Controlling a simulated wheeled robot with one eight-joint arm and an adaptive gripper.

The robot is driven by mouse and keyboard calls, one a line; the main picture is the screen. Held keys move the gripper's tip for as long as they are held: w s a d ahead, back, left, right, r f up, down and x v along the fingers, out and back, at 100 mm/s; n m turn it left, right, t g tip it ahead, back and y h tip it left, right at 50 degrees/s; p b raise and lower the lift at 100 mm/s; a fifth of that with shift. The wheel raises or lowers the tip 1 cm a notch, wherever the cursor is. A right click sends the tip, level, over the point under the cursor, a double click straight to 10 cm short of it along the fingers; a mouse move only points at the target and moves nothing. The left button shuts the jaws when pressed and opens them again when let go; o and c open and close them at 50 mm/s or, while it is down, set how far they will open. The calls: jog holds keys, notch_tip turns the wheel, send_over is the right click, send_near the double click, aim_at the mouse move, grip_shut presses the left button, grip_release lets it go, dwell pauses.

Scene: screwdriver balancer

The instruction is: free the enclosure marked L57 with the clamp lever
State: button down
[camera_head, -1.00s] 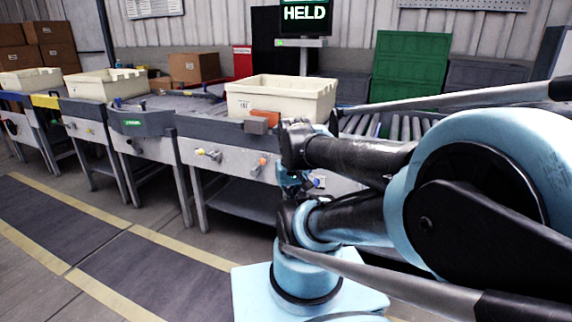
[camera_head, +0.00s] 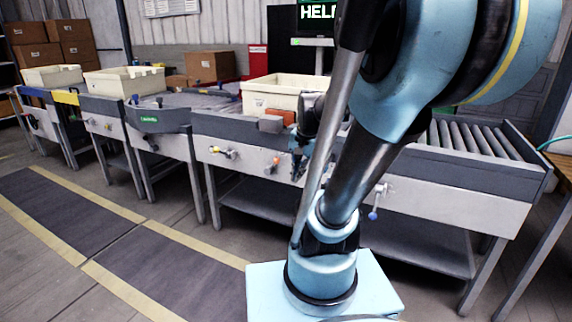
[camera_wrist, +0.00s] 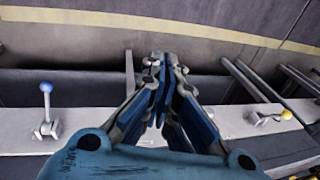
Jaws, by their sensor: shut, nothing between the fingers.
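A cream tote (camera_head: 283,90) sits on the conveyor station behind my arm; its marking is too small to read. An orange block (camera_head: 283,116) and a grey block (camera_head: 270,124) are at its front edge. On the front panel below are a yellow-tipped lever (camera_head: 228,153) and an orange-tipped lever (camera_head: 271,166). A blue-tipped lever (camera_head: 375,208) is to the right. My gripper (camera_wrist: 163,60) is shut and empty, its fingertips together. The wrist view shows a blue-knobbed lever (camera_wrist: 46,98) left of it and a yellow-knobbed lever (camera_wrist: 280,116) right of it, both apart from the fingers.
A screen (camera_head: 318,14) reading HELD, partly covered by my arm, stands behind the tote. More cream totes (camera_head: 125,80) stand on stations to the left. Bare rollers (camera_head: 470,138) extend right. Floor mats (camera_head: 165,235) with yellow borders lie clear in front.

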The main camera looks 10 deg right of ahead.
aim_at(273, 165)
jog(key=w+d+f+m+t+y, duration=0.15)
jog(key=w+d+m, duration=0.25)
jog(key=w+m, duration=0.75)
jog(key=w+d+f+m+y, duration=0.1)
jog(key=w+d+f+m, duration=0.45)
jog(key=w, duration=1.05)
jog(key=w+a+f, duration=0.1)
jog(key=a+f, duration=0.1)
jog(key=w+a+f+m, duration=0.1)
jog(key=w+a+f, duration=0.1)
jog(key=w+a+f+m, duration=0.1)
jog(key=w+a+f, duration=0.1)
jog(key=shift+w+a+f+y, duration=0.15)
jog(key=shift+w+a+y, duration=0.1)
jog(key=shift+w+a, duration=0.55)
